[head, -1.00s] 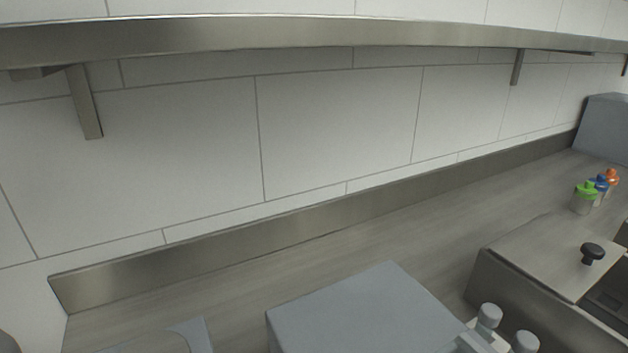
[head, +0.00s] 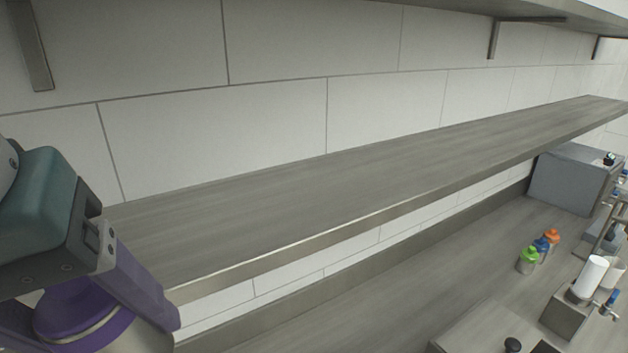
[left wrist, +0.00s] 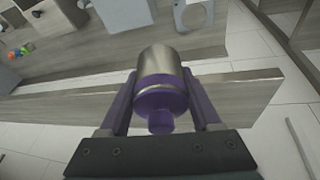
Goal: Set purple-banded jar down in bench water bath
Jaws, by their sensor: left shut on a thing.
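The purple-banded jar (head: 78,312) is at the lower left of the head view, partly cut off by the frame. In the left wrist view the jar (left wrist: 160,62) shows a steel body, a purple band and a purple knob. My left gripper (left wrist: 160,78) is shut on it, one purple finger on each side. In the head view my left gripper (head: 95,318) holds it in front of the near edge of the shelf. A steel unit with a black knob (head: 512,345) is at the bottom edge; I cannot tell whether it is the bench water bath. My right gripper is not in view.
A long shelf (head: 330,185) runs along the wall above the counter (head: 400,295), bare where it shows. Green (head: 527,260), blue and orange-capped bottles stand on the counter. A grey box (head: 570,185) is behind them, and a steel stand with a white cylinder (head: 590,275) is at right.

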